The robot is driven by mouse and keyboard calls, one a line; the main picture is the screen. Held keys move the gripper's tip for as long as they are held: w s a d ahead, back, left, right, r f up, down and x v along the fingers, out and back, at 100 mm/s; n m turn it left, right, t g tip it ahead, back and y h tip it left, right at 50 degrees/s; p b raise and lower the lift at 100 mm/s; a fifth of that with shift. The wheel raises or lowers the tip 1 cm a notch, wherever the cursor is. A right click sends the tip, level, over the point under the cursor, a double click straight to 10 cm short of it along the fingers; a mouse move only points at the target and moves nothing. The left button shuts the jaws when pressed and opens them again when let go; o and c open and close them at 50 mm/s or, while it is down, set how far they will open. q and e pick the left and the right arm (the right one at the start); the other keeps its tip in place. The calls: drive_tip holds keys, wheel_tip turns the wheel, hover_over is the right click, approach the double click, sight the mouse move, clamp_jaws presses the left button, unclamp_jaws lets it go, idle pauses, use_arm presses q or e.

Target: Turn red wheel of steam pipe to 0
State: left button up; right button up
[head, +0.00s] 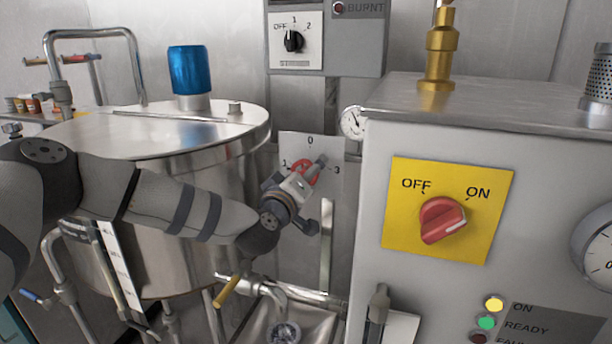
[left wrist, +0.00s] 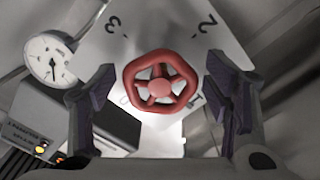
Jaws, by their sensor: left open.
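The red wheel (head: 304,168) sits on a pale number plate (head: 327,147) between the steel tank and the white machine. The marks 0, 1 and 3 show on the plate in the head view. My left gripper (head: 311,192) is at the wheel and partly covers it. In the left wrist view the red wheel (left wrist: 160,82) shows between the open fingers of my left gripper (left wrist: 164,98), with a gap on each side. The plate (left wrist: 160,30) behind it shows 3 and 2, and another mark partly hidden below the wheel. My right gripper is not in view.
The steel tank (head: 215,150) stands left of the wheel, close to my left arm. The white machine (head: 370,215) with a red OFF/ON knob (head: 443,220) stands at the right. A small gauge (head: 353,122) is beside the plate. A pipe with a yellow handle (head: 227,291) runs below.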

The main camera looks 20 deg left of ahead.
use_arm(q)
drive_tip(key=c, duration=1.2)
drive_tip(key=shift+r, duration=0.1)
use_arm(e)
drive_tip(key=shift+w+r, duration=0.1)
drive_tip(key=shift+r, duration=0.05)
